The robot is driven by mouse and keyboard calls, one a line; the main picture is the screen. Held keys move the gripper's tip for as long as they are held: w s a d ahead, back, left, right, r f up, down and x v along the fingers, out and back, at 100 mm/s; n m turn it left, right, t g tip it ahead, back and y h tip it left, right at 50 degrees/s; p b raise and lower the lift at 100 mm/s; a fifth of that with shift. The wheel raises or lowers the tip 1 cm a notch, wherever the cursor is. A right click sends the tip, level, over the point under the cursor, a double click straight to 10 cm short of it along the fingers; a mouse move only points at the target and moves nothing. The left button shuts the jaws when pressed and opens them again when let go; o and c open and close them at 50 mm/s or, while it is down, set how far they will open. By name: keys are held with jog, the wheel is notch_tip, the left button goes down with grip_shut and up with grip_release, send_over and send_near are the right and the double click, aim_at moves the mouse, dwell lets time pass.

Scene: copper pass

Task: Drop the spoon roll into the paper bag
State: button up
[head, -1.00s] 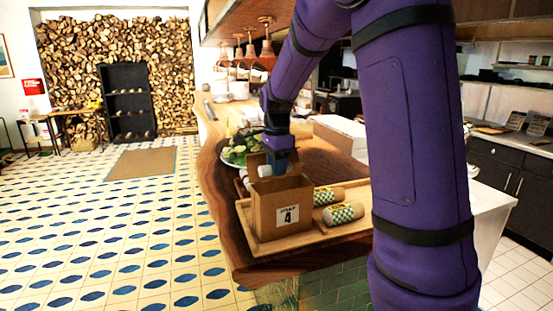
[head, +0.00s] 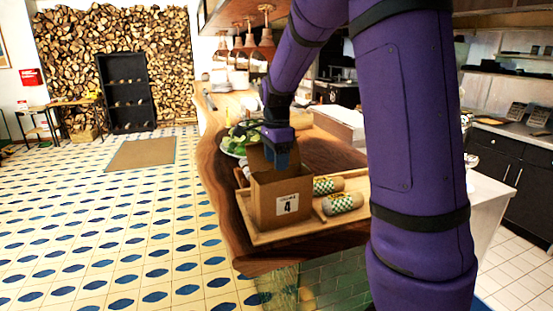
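The brown paper bag (head: 268,208) stands upright and open on a wooden tray, with a label reading 4 on its front. My gripper (head: 280,163) points down at the bag's mouth, its fingertips at or just inside the opening. I cannot tell whether its fingers are apart. No roll shows at the gripper now, and the bag's front wall hides its inside. Two pale rolls with green-checked bands, one behind (head: 328,185) and one in front (head: 342,204), lie on the tray right of the bag. Another roll partly shows behind the bag's left side.
The wooden tray (head: 262,239) sits near the end of the wooden counter (head: 215,185). A plate of green food (head: 238,140) is behind the bag. A white box (head: 340,122) stands farther back right. Open tiled floor lies to the left.

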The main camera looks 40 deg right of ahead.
notch_tip(320, 180, up, 10)
jog(key=s+a+n+t, duration=0.2)
jog(key=s+a+n, duration=0.3)
jog(key=s+n, duration=0.5)
jog(key=s+a+n+t, duration=0.3)
jog(key=s+a+n, duration=0.3)
jog(key=s+n, duration=0.4)
jog(key=shift+s+a, duration=0.2)
jog(key=shift+s, duration=3.2)
